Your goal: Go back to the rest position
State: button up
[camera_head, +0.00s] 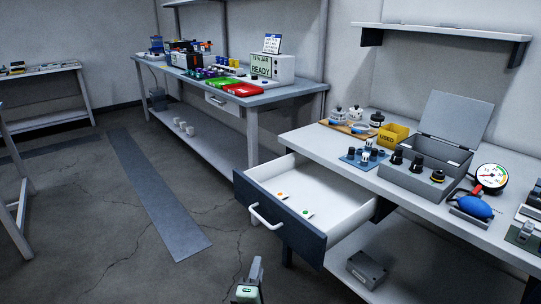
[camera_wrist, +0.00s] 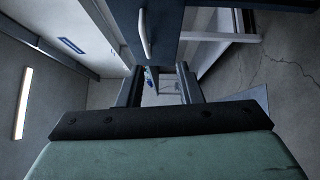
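My gripper (camera_head: 256,268) shows at the bottom of the head view, in front of the open drawer (camera_head: 280,228) and apart from it. In the wrist view my gripper (camera_wrist: 159,84) has its two dark fingers spread with a clear gap and nothing between them. The drawer front and its handle (camera_wrist: 145,34) appear at the top of the wrist view. The drawer is pulled out from the right workbench (camera_head: 310,140). Inside it lie a small tag with an orange dot (camera_head: 282,195) and one with a green dot (camera_head: 306,213).
The right workbench bears an open grey case (camera_head: 411,180), a gauge (camera_head: 491,177), a blue bulb (camera_head: 473,206) and a yellow bin (camera_head: 391,135). A grey box (camera_head: 367,270) sits on its lower shelf. A long bench (camera_head: 262,97) stands behind. Floor at left is clear.

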jog(key=s+d+f+m+g+p, duration=0.2)
jog(key=s+d+m+g+p, duration=0.2)
jog(key=d+m+g+p, duration=0.6)
jog(key=s+d+r+m+g+p, duration=0.2)
jog(key=s+r, duration=0.3)
jog(key=r, duration=0.5)
jog(key=s+d+r+m+g+y+p, duration=0.1)
jog(key=s+d+r+m+g+p, duration=0.1)
jog(key=r, duration=0.9)
jog(key=s+d+r+m+g+y+p, duration=0.1)
jog(key=s+d+r+m+g+p, duration=0.2)
jog(key=s+r+p, duration=0.4)
jog(key=s+d+r, duration=0.1)
jog(key=s+r, duration=0.2)
jog(key=shift+s+d+r+g, duration=0.2)
jog(key=shift+d+r+g, duration=0.15)
jog(key=shift+d+g, duration=0.05)
